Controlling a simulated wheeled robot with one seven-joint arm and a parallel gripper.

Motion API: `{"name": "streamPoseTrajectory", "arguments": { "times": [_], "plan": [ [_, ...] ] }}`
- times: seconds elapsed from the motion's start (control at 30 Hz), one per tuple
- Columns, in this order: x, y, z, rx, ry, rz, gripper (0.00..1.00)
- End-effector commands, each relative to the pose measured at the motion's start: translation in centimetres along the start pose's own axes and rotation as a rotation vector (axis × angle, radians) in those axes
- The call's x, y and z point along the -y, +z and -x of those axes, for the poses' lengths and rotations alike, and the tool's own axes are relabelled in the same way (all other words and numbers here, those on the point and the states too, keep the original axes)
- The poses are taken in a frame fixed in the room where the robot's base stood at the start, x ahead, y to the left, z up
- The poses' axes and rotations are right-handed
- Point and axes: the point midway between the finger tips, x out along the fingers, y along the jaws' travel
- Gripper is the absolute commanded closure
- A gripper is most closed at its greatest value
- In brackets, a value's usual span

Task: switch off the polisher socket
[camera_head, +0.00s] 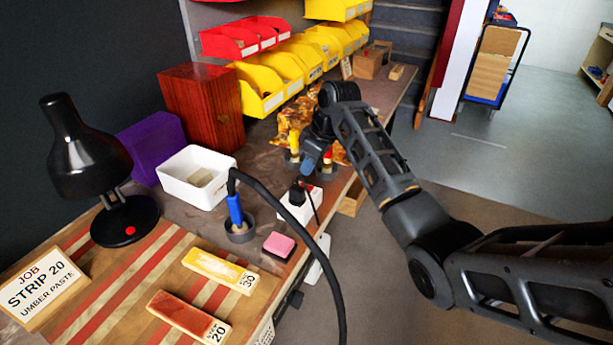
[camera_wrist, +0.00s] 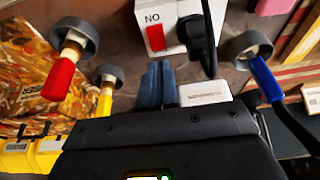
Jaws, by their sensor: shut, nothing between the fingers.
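The polisher socket (camera_head: 299,207) is a white box near the bench's front edge, with a black plug (camera_head: 298,192) in it. In the wrist view the white socket (camera_wrist: 173,12) is at top centre. Its red switch (camera_wrist: 155,38) lies beside the black plug (camera_wrist: 200,38), under lettering that looks like an upside-down ON. My gripper (camera_wrist: 155,72) is shut and empty, its blue-grey fingertips just below the switch in the picture. I cannot tell whether they touch the socket. In the head view my gripper (camera_head: 308,166) is just beyond the socket.
A blue-handled tool (camera_head: 235,209) on a thick black cable stands in a grey cup, left of the socket. Red-handled (camera_wrist: 58,80) and yellow-handled (camera_wrist: 105,100) tools stand in cups on the other side. A pink block (camera_head: 279,245) lies nearby.

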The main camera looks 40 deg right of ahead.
Motion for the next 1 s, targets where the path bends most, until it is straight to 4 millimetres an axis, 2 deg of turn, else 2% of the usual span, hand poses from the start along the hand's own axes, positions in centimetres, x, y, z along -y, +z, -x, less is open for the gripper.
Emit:
{"name": "streamPoseTrajectory", "arguments": {
  "times": [0.1,0.3,0.77,1.0],
  "plan": [
    [0.0,0.4,-1.9,0.003,-0.002,-0.001,1.0],
    [0.0,0.8,-3.8,0.001,-0.001,0.001,1.0],
    [0.0,0.9,-4.4,0.0,0.0,0.001,1.0],
    [0.1,0.8,-5.3,0.001,-0.002,0.0,1.0]
  ]
}}
